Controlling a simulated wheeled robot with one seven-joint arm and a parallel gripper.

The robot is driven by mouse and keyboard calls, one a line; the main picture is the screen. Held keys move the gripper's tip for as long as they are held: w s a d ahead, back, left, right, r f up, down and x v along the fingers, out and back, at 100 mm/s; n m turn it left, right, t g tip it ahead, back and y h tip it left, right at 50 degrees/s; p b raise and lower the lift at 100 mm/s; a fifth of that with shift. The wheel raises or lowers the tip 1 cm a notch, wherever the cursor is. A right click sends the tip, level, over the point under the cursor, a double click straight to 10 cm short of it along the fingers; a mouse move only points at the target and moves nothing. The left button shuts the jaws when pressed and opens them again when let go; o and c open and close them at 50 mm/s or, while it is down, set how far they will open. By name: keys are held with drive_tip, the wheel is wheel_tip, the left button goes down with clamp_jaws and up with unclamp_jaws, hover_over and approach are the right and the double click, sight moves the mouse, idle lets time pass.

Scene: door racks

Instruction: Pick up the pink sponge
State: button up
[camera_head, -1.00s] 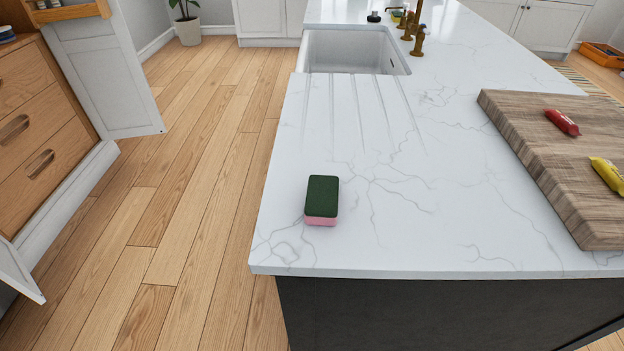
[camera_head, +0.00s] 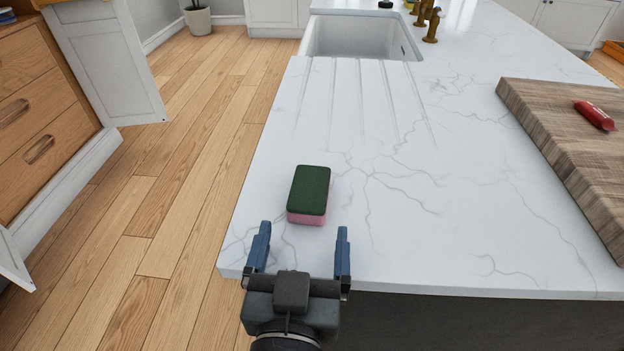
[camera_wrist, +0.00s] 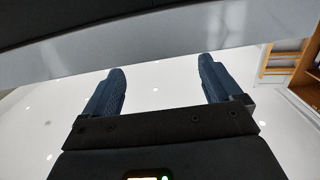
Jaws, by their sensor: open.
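The pink sponge (camera_head: 306,218) lies flat on the white marbled countertop (camera_head: 400,245), near its front left corner. Its top is a dark green scouring layer, and the pink shows along the near side. My gripper (camera_head: 302,240) is in the head view at the counter's front edge, just nearer than the sponge. Its two blue fingers are spread apart with nothing between them, and they point toward the sponge without touching it. In the wrist view, my gripper (camera_wrist: 162,80) also shows both fingers apart; the sponge is not visible there.
A wooden cutting board (camera_head: 570,140) with a red item (camera_head: 594,115) on it lies at the right. A sink (camera_head: 360,38) with brass taps (camera_head: 431,25) is at the back. The counter around the sponge is clear. An open cabinet door (camera_head: 108,65) stands at the left.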

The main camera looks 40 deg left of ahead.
sight(308, 199)
drive_tip(key=p+x, duration=0.2)
drive_tip(key=x, duration=0.5)
drive_tip(key=shift+a+r, duration=0.1)
drive_tip(key=shift+r, duration=0.05)
drive_tip(key=shift+w+a, duration=0.2)
drive_tip(key=shift+w, duration=0.15)
drive_tip(key=c, duration=1.1)
